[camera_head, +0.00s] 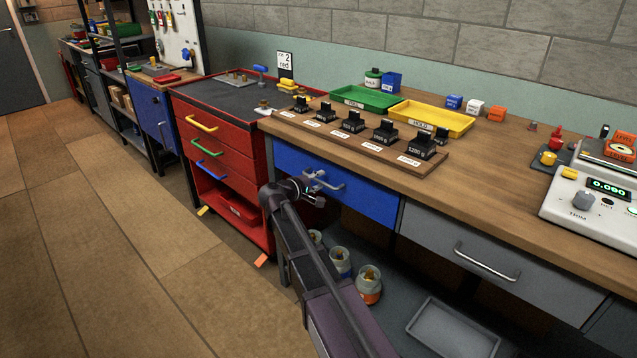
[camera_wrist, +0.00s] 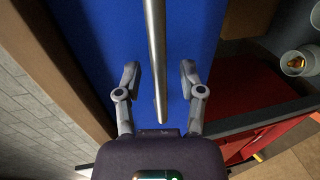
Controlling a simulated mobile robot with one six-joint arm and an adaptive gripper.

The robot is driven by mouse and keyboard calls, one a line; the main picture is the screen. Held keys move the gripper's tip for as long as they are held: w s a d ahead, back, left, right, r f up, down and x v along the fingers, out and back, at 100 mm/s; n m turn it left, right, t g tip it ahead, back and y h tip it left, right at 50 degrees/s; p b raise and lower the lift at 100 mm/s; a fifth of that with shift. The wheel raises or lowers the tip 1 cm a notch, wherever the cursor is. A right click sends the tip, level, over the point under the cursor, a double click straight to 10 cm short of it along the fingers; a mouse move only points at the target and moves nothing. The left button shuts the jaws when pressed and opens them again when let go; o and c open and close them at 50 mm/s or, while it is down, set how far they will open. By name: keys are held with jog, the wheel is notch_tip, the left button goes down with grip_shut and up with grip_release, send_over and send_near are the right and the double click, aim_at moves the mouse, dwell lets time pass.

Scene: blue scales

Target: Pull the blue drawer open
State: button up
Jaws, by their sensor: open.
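The blue drawer (camera_head: 372,200) sits under the front edge of the wooden workbench and looks closed. Its grey bar handle (camera_head: 332,184) is on its front. In the wrist view the blue drawer front (camera_wrist: 100,50) fills the middle, and the handle (camera_wrist: 156,50) runs down between my two fingers. My gripper (camera_head: 316,191) is at the handle in the head view; in the wrist view my gripper (camera_wrist: 159,68) is open, one finger on each side of the bar, with gaps visible. The handle's lower end lies close to the palm.
A red drawer cabinet (camera_head: 222,148) stands left of the bench. A grey drawer (camera_head: 470,255) is to the right. Jars (camera_head: 369,286) and a grey tray (camera_head: 452,328) are on the shelf below. A weight rack (camera_head: 350,138) and scale (camera_head: 590,205) stand on top. Floor at left is clear.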

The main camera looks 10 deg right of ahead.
jog(key=shift+c, duration=0.2)
grip_shut()
jog(key=shift+s, duration=0.1)
